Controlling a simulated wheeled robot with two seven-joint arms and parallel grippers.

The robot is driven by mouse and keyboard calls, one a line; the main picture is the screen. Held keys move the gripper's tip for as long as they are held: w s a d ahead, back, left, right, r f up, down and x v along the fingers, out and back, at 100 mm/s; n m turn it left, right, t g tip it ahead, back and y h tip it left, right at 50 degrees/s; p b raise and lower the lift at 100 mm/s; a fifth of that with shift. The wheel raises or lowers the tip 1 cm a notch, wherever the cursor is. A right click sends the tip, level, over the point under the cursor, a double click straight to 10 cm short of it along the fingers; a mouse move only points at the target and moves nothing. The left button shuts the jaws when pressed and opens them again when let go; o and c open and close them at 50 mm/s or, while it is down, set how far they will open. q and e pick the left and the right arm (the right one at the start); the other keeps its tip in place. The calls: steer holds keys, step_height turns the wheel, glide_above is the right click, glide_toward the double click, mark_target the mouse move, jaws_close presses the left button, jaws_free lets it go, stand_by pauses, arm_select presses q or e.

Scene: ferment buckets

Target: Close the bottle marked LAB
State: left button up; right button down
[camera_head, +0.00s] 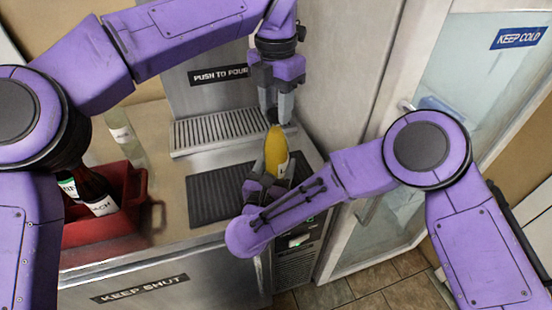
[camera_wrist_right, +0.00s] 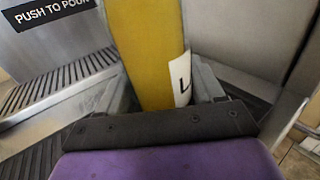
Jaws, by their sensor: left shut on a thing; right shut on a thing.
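A yellow bottle (camera_head: 276,150) stands upright in the head view, its neck pointing up. In the right wrist view the bottle (camera_wrist_right: 148,50) fills the middle, with a white label (camera_wrist_right: 183,80) showing a letter L at its edge. My right gripper (camera_head: 268,185) is shut around the bottle's lower body; its fingers (camera_wrist_right: 160,95) press on both sides. My left gripper (camera_head: 277,115) points down right above the bottle's neck. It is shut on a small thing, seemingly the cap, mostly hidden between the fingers. I cannot tell whether this touches the bottle's mouth.
A red crate (camera_head: 135,215) with dark bottles (camera_head: 92,190) stands at the left on the counter, a pale bottle (camera_head: 120,135) behind it. A drip grille (camera_head: 215,132) lies below the PUSH TO POUR panel. A dark ribbed mat (camera_head: 215,195) lies beside the bottle. A glass-fronted cooler (camera_head: 480,85) stands right.

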arm_select(q)
steer(key=m, duration=0.7)
steer(key=shift+m, duration=0.3)
steer(key=o, duration=1.2)
steer(key=shift+o, duration=0.2)
step_height(320, 180, up, 8)
steer(key=shift+f, duration=0.25)
arm_select(e)
steer(key=shift+c, duration=0.3)
jaws_free()
arm_select(q)
steer(key=shift+f, duration=0.1)
